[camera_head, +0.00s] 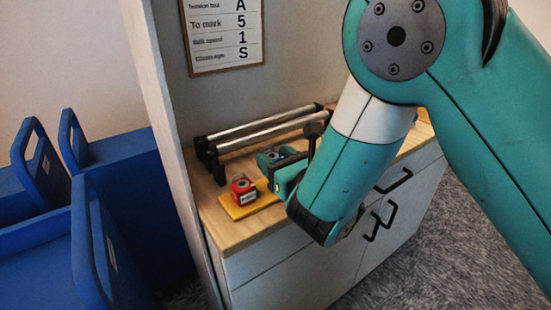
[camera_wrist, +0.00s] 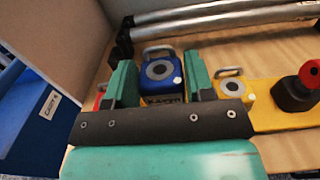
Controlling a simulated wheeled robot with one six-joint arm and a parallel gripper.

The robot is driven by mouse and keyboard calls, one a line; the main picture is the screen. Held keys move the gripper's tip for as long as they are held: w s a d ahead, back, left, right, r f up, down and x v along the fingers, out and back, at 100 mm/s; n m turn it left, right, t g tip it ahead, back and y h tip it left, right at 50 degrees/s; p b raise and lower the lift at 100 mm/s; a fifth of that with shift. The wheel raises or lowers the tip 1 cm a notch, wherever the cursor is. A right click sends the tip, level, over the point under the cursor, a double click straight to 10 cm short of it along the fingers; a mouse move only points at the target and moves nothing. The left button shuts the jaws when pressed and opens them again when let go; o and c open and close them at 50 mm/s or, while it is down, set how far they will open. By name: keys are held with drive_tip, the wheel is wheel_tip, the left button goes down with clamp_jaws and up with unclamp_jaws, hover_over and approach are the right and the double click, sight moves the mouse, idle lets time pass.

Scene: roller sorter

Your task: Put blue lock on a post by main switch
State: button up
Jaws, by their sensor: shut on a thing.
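The blue lock (camera_wrist: 161,76) has a metal shackle and a round pale face. In the wrist view it sits between the two teal fingers of my gripper (camera_wrist: 159,66), which is shut on it. In the head view my gripper (camera_head: 277,166) is low over the wooden top, close to a red lock (camera_head: 243,188) on a yellow plate (camera_head: 247,206). A yellow lock (camera_wrist: 234,85) is right of my gripper in the wrist view. A red knob on a black base (camera_wrist: 294,94), perhaps the main switch, is farther right. I cannot make out a free post.
Metal rollers (camera_head: 262,130) lie along the back of the wooden top (camera_head: 218,213). A tall panel (camera_head: 168,120) stands at its left, with blue bins (camera_head: 125,178) beyond. A chart (camera_head: 222,33) hangs on the back wall.

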drive_tip(key=shift+f+b, duration=0.45)
drive_tip(key=shift+f, duration=0.2)
drive_tip(key=shift+f+b, duration=1.05)
drive_tip(key=shift+b, duration=0.15)
drive_tip(key=shift+f+b, duration=0.3)
idle(0.5)
drive_tip(key=o, duration=1)
drive_tip(key=shift+o, duration=0.2)
